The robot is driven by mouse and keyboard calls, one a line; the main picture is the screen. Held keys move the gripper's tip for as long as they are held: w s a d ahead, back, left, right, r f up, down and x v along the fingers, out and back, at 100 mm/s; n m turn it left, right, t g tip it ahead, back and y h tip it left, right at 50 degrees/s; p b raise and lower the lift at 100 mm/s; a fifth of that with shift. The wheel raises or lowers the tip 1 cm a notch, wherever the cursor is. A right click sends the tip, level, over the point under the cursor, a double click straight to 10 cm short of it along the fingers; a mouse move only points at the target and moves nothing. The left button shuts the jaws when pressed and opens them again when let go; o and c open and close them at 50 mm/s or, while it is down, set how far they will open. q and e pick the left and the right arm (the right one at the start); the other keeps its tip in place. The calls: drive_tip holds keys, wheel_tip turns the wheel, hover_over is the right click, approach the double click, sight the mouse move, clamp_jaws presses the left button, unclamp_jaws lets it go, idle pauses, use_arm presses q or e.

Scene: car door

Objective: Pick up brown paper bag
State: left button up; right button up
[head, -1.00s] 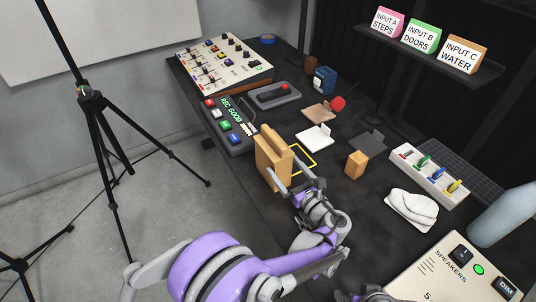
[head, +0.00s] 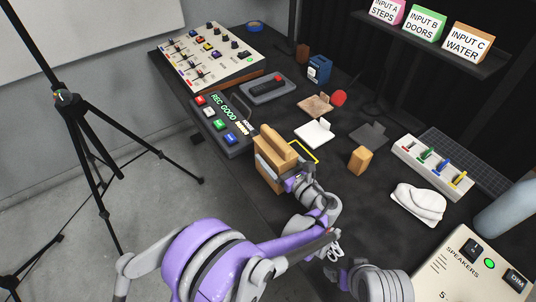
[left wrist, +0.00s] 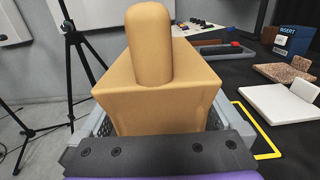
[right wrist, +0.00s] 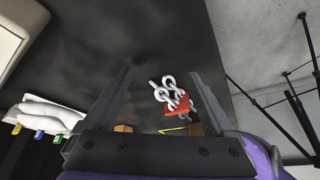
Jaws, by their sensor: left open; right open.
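The brown paper bag (head: 270,155) looks like a tan block with a rounded raised part on top. It stands upright near the left edge of the dark table, beside a yellow outline. In the left wrist view the bag (left wrist: 150,95) fills the middle. My left gripper (head: 284,178) is open, with one grey finger along each side of the bag; whether they touch it I cannot tell. My right gripper (right wrist: 160,72) is open near the table's front edge, away from the bag. White chain links with a red piece (right wrist: 172,95) show between its fingers.
A button panel (head: 222,124) reading REC GOOD stands just behind the bag. A white tile (head: 314,133), a small tan box (head: 360,160) and a folded white cloth (head: 418,203) lie to the right. A tripod (head: 75,115) stands on the floor at left.

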sight(278, 136)
use_arm(q)
drive_tip(key=shift+w+a, duration=0.1)
use_arm(e)
drive_tip(key=shift+w+a, duration=0.15)
use_arm(q)
drive_tip(key=shift+s, duration=0.2)
drive_tip(key=shift+c, duration=1)
use_arm(e)
drive_tip(key=shift+s, duration=0.2)
use_arm(q)
drive_tip(key=c, duration=0.8)
drive_tip(key=shift+r, duration=0.1)
